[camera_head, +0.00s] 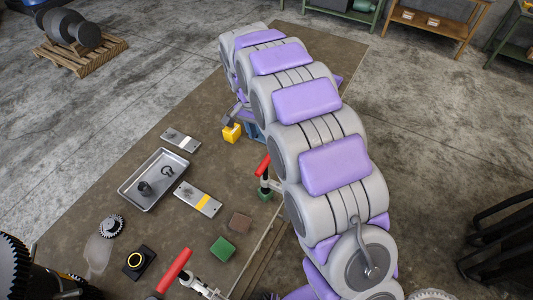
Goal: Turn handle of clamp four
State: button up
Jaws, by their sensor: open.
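My arm, with grey segments and purple pads, arches over the mat and hides part of the work area. My gripper (237,113) shows only in small part to the left of the arm, close above a yellow block (232,134); it is open, and I see nothing held in it. A clamp with a red handle (263,165) and a green base (265,195) stands beside the arm. Another clamp's red handle (174,270) slants up at the bottom, nearer to me. No number shows on either clamp. Any clamp behind the arm is hidden.
A metal tray (131,203) with small dark parts lies on the brown mat (195,98). A pallet (78,56) and shelves stand at the back.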

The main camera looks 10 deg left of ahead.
aim_at(266, 158)
jog(key=f, duration=0.3)
jog(key=d+f+p, duration=0.1)
jog(key=f, duration=0.5)
jog(key=shift+s+d, duration=0.25)
jog(key=shift+s, duration=0.1)
jog(key=shift+d+f, duration=0.2)
jog(key=shift+f, duration=0.45)
jog(key=shift+c, duration=0.2)
jog(key=shift+a, duration=0.1)
jog(key=shift+c, duration=1.4)
grip_shut()
